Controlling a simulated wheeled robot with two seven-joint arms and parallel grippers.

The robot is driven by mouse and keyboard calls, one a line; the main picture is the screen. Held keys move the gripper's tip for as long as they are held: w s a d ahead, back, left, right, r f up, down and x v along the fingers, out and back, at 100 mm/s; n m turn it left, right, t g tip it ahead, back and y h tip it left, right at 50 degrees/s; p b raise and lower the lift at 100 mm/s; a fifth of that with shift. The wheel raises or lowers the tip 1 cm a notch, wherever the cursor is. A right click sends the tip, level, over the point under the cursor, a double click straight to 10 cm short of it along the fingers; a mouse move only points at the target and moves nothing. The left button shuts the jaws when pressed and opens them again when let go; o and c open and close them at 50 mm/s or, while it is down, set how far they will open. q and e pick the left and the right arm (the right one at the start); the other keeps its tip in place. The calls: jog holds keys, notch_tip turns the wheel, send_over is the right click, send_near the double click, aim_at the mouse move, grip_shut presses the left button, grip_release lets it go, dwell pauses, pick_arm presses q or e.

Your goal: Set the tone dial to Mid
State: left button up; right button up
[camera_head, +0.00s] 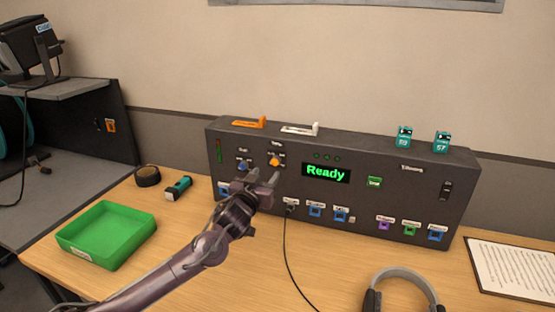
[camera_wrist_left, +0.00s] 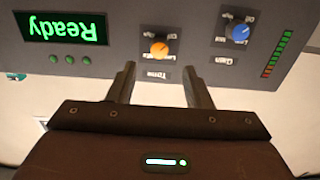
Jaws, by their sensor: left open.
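The tone dial (camera_head: 275,161) is an orange knob on the front of the dark console, left of the green "Ready" display. It also shows in the left wrist view (camera_wrist_left: 159,50), which is upside down, with small position labels around it. Which label its pointer marks is too small to tell. My left gripper (camera_head: 264,177) is open and empty, in front of the console just below the dial. In the left wrist view its two fingers (camera_wrist_left: 159,73) are apart, and the dial shows beyond the gap between them, clear of both. My right gripper is not in view.
A blue dial (camera_head: 242,166) sits left of the tone dial. The console (camera_head: 390,165) carries the "Ready" display (camera_head: 325,173), a fader (camera_head: 446,190) and several coloured sockets. A cable hangs in front. A green tray (camera_head: 107,235), headphones (camera_head: 403,280) and paper (camera_head: 515,270) are on the desk.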

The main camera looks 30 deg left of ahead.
aim_at(275, 162)
pick_arm(q)
jog(key=x, duration=0.3)
jog(key=shift+w+r+p, duration=0.3)
jog(key=shift+w+p, duration=0.05)
jog(key=shift+p, duration=0.05)
jog(key=shift+x, duration=1.6)
jog(key=shift+f, duration=0.2)
jog(key=c, duration=1)
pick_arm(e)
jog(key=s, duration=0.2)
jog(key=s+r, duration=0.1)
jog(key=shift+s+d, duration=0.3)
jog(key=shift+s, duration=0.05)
